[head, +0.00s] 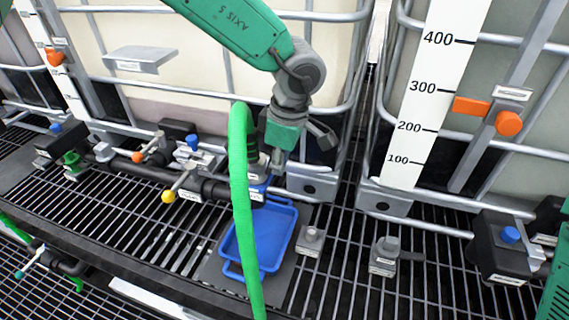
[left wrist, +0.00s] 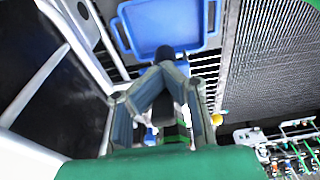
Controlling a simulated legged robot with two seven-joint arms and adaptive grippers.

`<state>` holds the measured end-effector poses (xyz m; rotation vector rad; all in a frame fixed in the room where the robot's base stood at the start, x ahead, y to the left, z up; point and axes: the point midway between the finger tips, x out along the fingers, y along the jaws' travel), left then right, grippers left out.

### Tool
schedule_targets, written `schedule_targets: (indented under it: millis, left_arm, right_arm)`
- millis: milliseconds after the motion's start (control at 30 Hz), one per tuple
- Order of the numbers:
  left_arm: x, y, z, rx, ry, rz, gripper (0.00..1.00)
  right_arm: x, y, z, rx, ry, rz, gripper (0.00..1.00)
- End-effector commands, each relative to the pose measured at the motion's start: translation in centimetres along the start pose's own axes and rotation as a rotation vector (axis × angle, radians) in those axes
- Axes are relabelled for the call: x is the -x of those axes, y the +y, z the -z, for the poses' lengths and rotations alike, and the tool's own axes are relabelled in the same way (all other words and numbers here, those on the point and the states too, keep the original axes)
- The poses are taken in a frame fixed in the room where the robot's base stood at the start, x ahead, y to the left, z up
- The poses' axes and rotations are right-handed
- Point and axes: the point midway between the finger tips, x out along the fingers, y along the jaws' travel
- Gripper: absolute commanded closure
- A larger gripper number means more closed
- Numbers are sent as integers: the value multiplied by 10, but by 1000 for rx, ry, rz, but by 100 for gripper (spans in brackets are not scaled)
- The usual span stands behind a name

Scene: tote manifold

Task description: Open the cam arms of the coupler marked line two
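The coupler (head: 257,196) sits on the black pipe behind the blue tray, where the green hose (head: 240,200) arches over and comes down to it. Its label is too small to read, and its cam arms are largely hidden by the hose and my gripper. My left gripper (head: 278,162) points down just right of the hose end, close to the coupler. In the left wrist view, the fingers of my left gripper (left wrist: 168,72) converge at the tips, beside a dark rounded part (left wrist: 165,53). I cannot tell if they touch it. My right gripper is out of view.
A blue tray (head: 282,238) lies on the grating below the coupler. A yellow-knobbed valve handle (head: 168,196) is to its left. Two small grey fittings (head: 311,240) (head: 384,258) stand to its right. Caged totes and a scale board (head: 432,90) stand behind. The grating between the fittings is clear.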

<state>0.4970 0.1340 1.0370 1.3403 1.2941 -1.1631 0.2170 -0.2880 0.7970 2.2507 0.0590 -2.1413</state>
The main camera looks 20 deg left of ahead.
Motion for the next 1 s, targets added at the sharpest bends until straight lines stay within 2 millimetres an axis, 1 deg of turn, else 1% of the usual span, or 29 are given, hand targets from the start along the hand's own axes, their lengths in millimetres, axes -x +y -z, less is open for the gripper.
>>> schedule_targets:
  millis: [33,467,567,600,800,867,1000]
  left_arm:
    - [-2,0,6,5,12,4,100]
    - [-1,0,6,5,12,3,100]
    - [-1,0,6,5,12,3,67]
    - [-1,1,6,5,12,3,62]
    - [-1,1,4,5,11,2,62]
    - [0,-3,8,5,7,-1,62]
    - [7,-4,8,5,9,0,62]
  right_arm:
    - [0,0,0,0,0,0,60]
    - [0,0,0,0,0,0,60]
    - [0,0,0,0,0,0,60]
    - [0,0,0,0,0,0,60]
    - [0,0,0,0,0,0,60]
    - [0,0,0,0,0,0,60]
    - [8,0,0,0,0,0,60]
